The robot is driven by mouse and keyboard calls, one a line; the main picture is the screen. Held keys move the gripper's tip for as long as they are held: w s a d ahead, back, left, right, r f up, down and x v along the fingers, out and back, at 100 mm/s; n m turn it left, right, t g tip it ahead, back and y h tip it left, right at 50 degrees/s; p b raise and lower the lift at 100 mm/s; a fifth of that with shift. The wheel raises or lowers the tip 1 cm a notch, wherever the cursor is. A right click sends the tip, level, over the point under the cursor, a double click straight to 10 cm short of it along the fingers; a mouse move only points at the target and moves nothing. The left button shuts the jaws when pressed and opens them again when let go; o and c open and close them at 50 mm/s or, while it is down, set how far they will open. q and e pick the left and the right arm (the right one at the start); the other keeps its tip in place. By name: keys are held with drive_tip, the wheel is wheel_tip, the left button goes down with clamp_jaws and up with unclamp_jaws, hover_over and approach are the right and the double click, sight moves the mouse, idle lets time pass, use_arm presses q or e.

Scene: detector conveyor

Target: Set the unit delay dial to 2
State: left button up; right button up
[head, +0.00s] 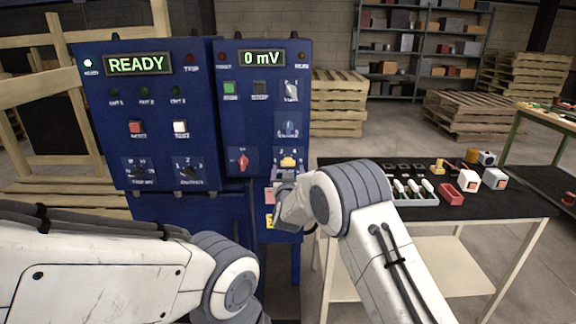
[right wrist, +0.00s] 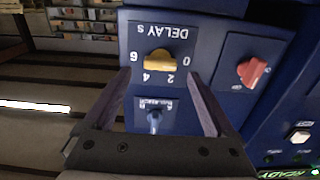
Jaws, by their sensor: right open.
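The yellow delay dial (right wrist: 158,60) sits on a blue panel under the upside-down label DELAY S in the right wrist view, with marks 0, 2, 4 and 6 around it. Its bar lies about level, between the 0 and 6 marks; which end points is unclear. The dial also shows in the head view (head: 288,162), low on the right-hand cabinet. My right gripper (right wrist: 160,75) is open, its fingers on either side of the dial's area, with no clear contact. In the head view my right wrist is just below the dial. My left gripper is out of view.
A red knob (right wrist: 253,70) sits beside the dial. A toggle switch (right wrist: 154,120) is on the neighbouring plate. The cabinet display (head: 262,58) reads 0 mV, the other (head: 137,64) READY. A dark-topped table (head: 470,207) with small parts stands at the right.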

sight(289, 165)
drive_tip(key=shift+w, duration=1.5)
drive_tip(key=c, duration=1.4)
drive_tip(key=shift+f+m+b, duration=0.15)
drive_tip(key=shift+m+b, duration=0.25)
drive_tip(key=shift+b, duration=0.2)
drive_tip(key=m+b, duration=0.7)
drive_tip(key=b, duration=0.2)
drive_tip(key=shift+d+f, duration=0.1)
drive_tip(key=shift+f, duration=0.05)
drive_tip(key=shift+m+b, duration=1.9)
drive_tip(key=shift+m, duration=0.1)
drive_tip(key=shift+r, duration=0.2)
